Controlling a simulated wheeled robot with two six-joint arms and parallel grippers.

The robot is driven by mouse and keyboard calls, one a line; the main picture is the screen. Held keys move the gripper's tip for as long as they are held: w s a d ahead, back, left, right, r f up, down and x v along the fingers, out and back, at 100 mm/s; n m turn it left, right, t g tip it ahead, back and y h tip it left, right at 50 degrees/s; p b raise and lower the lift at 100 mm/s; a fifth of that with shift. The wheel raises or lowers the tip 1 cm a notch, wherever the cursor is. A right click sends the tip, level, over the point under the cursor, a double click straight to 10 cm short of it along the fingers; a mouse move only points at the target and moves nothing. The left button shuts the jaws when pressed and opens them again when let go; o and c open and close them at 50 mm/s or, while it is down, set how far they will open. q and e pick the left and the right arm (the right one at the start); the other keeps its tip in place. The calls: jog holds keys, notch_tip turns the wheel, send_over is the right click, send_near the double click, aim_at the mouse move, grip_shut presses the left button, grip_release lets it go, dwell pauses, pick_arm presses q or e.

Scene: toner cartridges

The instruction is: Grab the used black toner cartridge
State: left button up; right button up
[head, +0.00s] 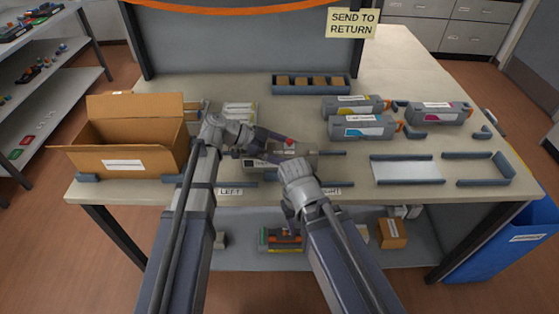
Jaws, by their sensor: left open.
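A grey cartridge (298,160) with a dark end label lies near the table's front middle, partly hidden by my arms. I take it for the black toner cartridge; its label is too small to read. My left gripper (247,146) is open just behind and above the cartridge's left part; contact cannot be told. My right arm's wrist stands in front of the cartridge's right part, and its fingers cannot be made out. A yellow-marked cartridge (352,106), a cyan-marked one (362,127) and a magenta-marked one (440,114) lie at the right.
An open cardboard box (115,160) stands at the left. A tray of brown blocks (310,84) is at the back. A white plate (405,170) and an empty frame (480,168) lie at the front right. A blue bin (508,250) stands right of the table (400,70).

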pick_arm(q)
grip_shut()
dwell(0.8)
